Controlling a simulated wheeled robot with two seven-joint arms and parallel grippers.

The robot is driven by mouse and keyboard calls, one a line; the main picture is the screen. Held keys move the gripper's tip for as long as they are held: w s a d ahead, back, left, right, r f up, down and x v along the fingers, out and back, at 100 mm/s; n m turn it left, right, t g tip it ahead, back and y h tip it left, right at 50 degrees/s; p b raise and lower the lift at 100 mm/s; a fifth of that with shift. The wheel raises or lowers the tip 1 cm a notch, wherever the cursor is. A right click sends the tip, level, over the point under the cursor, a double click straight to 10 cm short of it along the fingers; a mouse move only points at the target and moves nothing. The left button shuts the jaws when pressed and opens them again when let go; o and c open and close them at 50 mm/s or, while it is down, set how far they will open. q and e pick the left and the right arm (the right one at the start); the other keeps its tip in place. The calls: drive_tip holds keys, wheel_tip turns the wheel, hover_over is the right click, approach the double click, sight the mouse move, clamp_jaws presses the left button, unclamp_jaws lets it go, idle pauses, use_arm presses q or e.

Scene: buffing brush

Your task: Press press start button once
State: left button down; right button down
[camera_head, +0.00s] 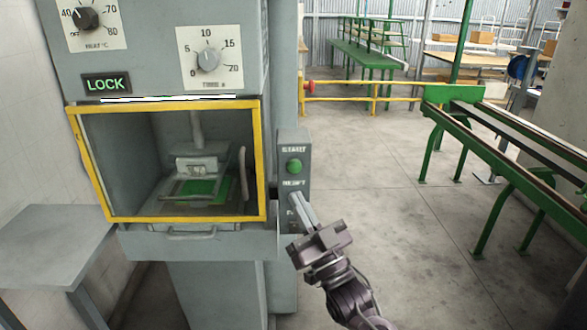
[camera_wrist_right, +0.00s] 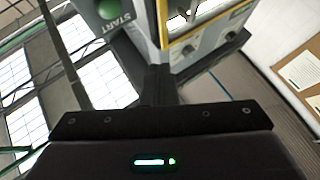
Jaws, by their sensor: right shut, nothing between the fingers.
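The green start button (camera_head: 294,166) sits on the grey control panel (camera_head: 293,143) to the right of the press, under a START label. It also shows in the wrist view as a green round button (camera_wrist_right: 109,8) at the top, with START lettering beside it. My right gripper (camera_head: 298,203) is shut and empty. In the head view its tips are below the green button, in front of the lower panel, hiding the control there. In the wrist view the shut fingers (camera_wrist_right: 157,84) point up the picture, to the right of the button and apart from it. My left gripper is not in view.
The press has a yellow-framed window (camera_head: 262,165), a lit LOCK sign (camera_head: 106,84), and heat (camera_head: 87,18) and time (camera_head: 208,59) dials. A grey side shelf (camera_head: 45,245) is at left. Green conveyor rails (camera_head: 500,140) stand at right. Open floor lies between.

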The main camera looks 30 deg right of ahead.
drive_tip(key=b, duration=0.1)
approach(290, 163)
drive_tip(key=shift+s+a+r+x, duration=0.1)
drive_tip(key=shift+a+x, duration=0.05)
drive_tip(key=shift+x, duration=0.65)
drive_tip(key=shift+s+a+r+x, duration=0.1)
drive_tip(key=shift+a+r+x, duration=0.05)
drive_tip(key=shift+x, duration=0.7)
drive_tip(key=shift+s+a+r+x, duration=0.1)
drive_tip(key=shift+x, duration=0.7)
drive_tip(key=shift+w, duration=0.1)
drive_tip(key=shift+w+d, duration=0.2)
drive_tip(key=shift+w, duration=0.1)
drive_tip(key=shift+w+d, duration=0.25)
drive_tip(key=shift+w, duration=0.15)
idle(0.8)
drive_tip(key=shift+s, duration=0.1)
drive_tip(key=shift+s+a, duration=0.5)
drive_tip(key=shift+s, duration=0.25)
drive_tip(key=shift+s+a+p, duration=0.35)
drive_tip(key=shift+s+a, duration=0.3)
drive_tip(key=shift+s, duration=0.35)
drive_tip(key=shift+s+a+p, duration=0.35)
drive_tip(key=shift+s+a, duration=0.3)
drive_tip(key=shift+s, duration=0.4)
